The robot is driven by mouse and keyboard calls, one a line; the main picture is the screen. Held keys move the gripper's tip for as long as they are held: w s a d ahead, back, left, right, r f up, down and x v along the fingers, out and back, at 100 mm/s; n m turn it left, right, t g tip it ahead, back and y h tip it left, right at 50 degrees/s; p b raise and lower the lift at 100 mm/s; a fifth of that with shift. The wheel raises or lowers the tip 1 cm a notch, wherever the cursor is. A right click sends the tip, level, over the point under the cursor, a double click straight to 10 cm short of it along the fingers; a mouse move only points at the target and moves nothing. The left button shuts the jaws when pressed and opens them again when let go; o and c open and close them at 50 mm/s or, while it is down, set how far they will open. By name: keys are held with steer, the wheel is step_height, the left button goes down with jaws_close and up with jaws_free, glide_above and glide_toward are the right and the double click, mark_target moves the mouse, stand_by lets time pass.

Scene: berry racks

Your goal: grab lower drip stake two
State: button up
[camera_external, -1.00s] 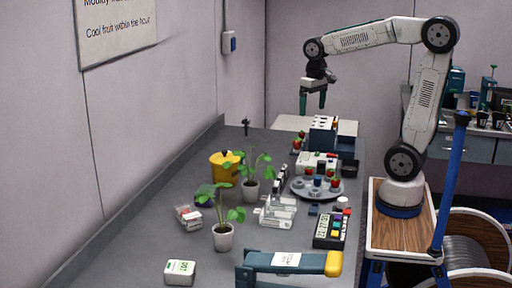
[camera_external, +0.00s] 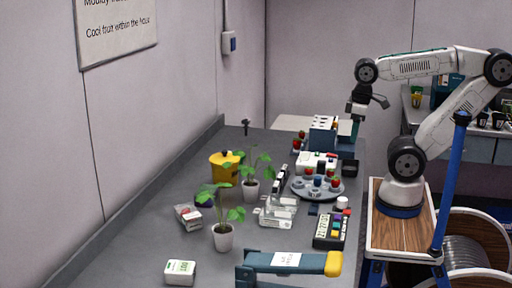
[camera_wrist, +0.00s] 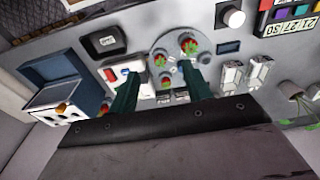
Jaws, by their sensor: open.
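My gripper (camera_external: 349,128) is open and empty, hanging above the far right end of the grey bench, near the blue box. In the wrist view its two teal fingers are apart (camera_wrist: 160,70), with the round grey tray (camera_wrist: 166,42) and its strawberries beyond them. I cannot clearly pick out a drip stake. Two potted seedlings stand upright on the bench, one nearer (camera_external: 223,236) and one farther (camera_external: 250,188). A row of small black-and-white pieces (camera_external: 281,180) stands beside the farther pot; I cannot tell what they are.
A blue box (camera_external: 322,133) and a white device (camera_external: 316,162) stand below my gripper. The left front of the bench is mostly clear.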

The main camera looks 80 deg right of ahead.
steer(key=w+d+m+t+h, duration=0.2)
steer(key=w+d+t, duration=0.1)
steer(key=w+d, duration=1)
steer(key=w+d+m+t+h, duration=0.1)
steer(key=w+d+t+h, duration=0.2)
steer(key=w+d, duration=1.1)
steer(key=t, duration=0.3)
glide_toward(246, 121)
steer(key=s+a+r, duration=0.3)
steer(key=a+r, duration=0.1)
steer(key=r, duration=0.1)
steer(key=w+d+f+n+t+y, duration=0.1)
steer(key=w+d+f+t+y, duration=0.25)
steer(key=d+f, duration=0.45)
steer(key=shift+g+h, duration=0.35)
steer(key=shift+h, duration=0.1)
steer(key=x, duration=0.8)
steer(key=shift+w+a+r, duration=0.1)
steer(key=shift+a+r, duration=0.1)
steer(key=shift+r, duration=0.05)
steer(key=c, duration=1)
